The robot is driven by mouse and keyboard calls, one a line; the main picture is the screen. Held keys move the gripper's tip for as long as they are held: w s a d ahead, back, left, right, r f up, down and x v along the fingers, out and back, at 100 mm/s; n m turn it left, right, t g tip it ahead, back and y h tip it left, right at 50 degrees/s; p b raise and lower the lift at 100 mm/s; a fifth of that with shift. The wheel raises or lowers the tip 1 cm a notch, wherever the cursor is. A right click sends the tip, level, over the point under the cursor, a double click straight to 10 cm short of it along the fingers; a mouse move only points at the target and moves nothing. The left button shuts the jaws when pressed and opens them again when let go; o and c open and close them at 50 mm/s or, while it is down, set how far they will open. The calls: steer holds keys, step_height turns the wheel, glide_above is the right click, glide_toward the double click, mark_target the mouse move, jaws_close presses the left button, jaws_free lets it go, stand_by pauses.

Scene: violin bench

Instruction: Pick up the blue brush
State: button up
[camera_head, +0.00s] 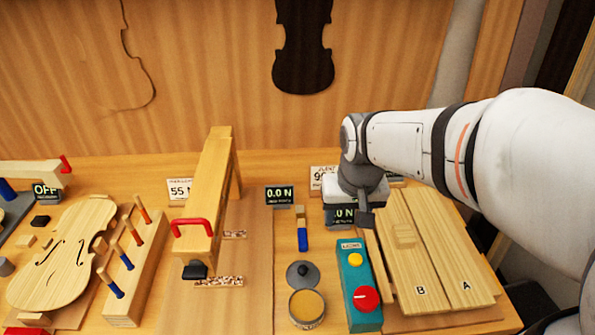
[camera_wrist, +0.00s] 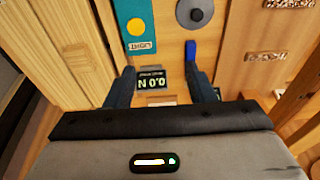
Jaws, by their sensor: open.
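The blue brush (camera_head: 302,238) appears to be the small tool with a blue end and a tan-and-dark far part on the bench, between a small force display and a round grey lid. Its blue end shows in the wrist view (camera_wrist: 191,52), just beyond the right finger, which hides the rest. My gripper (camera_head: 364,212) is above the bench to the right of the brush, apart from it. In the wrist view my gripper (camera_wrist: 162,88) has its fingers spread, with a display reading 0.0 N between them and nothing held.
A teal box (camera_head: 358,283) with yellow and red knobs stands right of the brush. An open round tin (camera_head: 307,308) and the grey lid (camera_head: 302,274) are nearer. A wooden beam with a red handle (camera_head: 192,227) rises left. Boards A (camera_head: 455,255) and B (camera_head: 412,265) lie right.

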steer(key=g+b, duration=0.2)
glide_toward(303, 236)
steer(key=shift+s+d+f, duration=0.1)
steer(key=shift+s+d, duration=0.1)
steer(key=shift+s, duration=0.1)
steer(key=f, duration=0.5)
steer(key=f+p, duration=0.1)
steer(key=f, duration=0.2)
steer(key=shift+w+a+f, duration=0.25)
steer(key=shift+w+a, duration=0.05)
steer(key=shift+a, duration=0.1)
steer(key=shift+c, duration=0.2)
jaws_close()
